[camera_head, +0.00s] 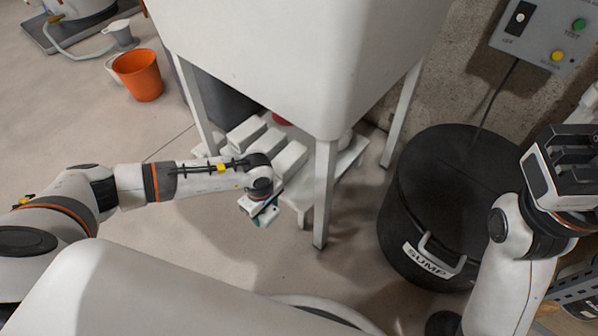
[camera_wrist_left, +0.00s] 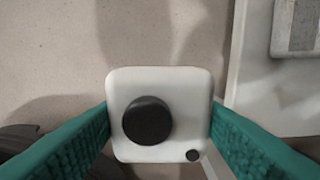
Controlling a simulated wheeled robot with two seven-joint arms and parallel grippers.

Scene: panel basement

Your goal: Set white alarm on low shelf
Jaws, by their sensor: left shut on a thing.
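My left gripper (camera_head: 262,211) is shut on the white alarm (camera_wrist_left: 180,92), a small rounded white box with a black round knob and a small dark dot. Its teal fingers press on the alarm's two sides in the left wrist view. In the head view the alarm is mostly hidden by the gripper. The low shelf (camera_head: 345,163) is a low white slatted stand under the white tub, carrying several pale blocks. The gripper is beside its near left edge. In the left wrist view a white shelf edge (camera_wrist_left: 246,80) shows right of the alarm, apart from it. My right gripper (camera_head: 565,165) is raised at the right.
The white tub (camera_head: 300,55) stands on legs above the shelf, with a front leg (camera_head: 323,195) close to my left gripper. A black sump bin (camera_head: 425,215) is at the right. An orange bucket (camera_head: 138,76) stands far left. Floor between is clear.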

